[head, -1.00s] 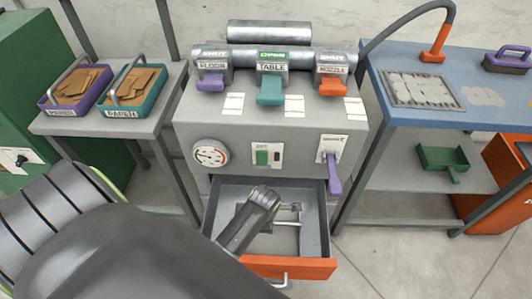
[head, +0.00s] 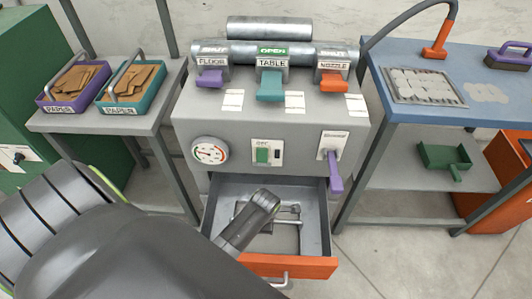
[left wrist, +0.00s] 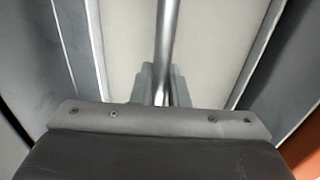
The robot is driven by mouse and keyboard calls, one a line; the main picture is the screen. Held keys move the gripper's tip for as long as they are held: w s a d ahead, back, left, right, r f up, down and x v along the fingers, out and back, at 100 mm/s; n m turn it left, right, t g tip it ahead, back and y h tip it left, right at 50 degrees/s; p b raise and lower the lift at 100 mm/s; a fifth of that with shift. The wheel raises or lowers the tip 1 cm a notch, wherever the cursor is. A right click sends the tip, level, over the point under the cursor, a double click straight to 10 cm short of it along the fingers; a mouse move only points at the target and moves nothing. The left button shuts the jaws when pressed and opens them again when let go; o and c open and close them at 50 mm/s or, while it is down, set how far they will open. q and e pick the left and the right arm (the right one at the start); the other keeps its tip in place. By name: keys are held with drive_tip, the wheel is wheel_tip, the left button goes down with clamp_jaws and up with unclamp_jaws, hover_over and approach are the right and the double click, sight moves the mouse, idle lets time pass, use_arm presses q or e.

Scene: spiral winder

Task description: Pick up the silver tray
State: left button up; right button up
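The silver tray (head: 291,222) sits inside the open drawer (head: 322,215) of the grey machine, largely hidden by my left arm. Its bar handle (left wrist: 167,40) runs down the middle of the left wrist view. My left gripper (left wrist: 163,88) has a finger close on each side of this bar and appears shut on it. In the head view the left gripper (head: 266,203) points down into the drawer and its fingertips are hidden. The tray shows no clear lift off the drawer floor. My right gripper is not in view.
The drawer has an orange front (head: 300,266) and grey walls close around the tray. Purple (head: 47,100) and teal (head: 105,103) paper trays stand on the left table. A purple lever (head: 335,178) hangs just above the drawer's right side. A blue-topped bench (head: 450,105) stands at right.

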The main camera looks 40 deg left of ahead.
use_arm(q)
clamp_jaws()
drive_tip(key=shift+r, duration=0.1)
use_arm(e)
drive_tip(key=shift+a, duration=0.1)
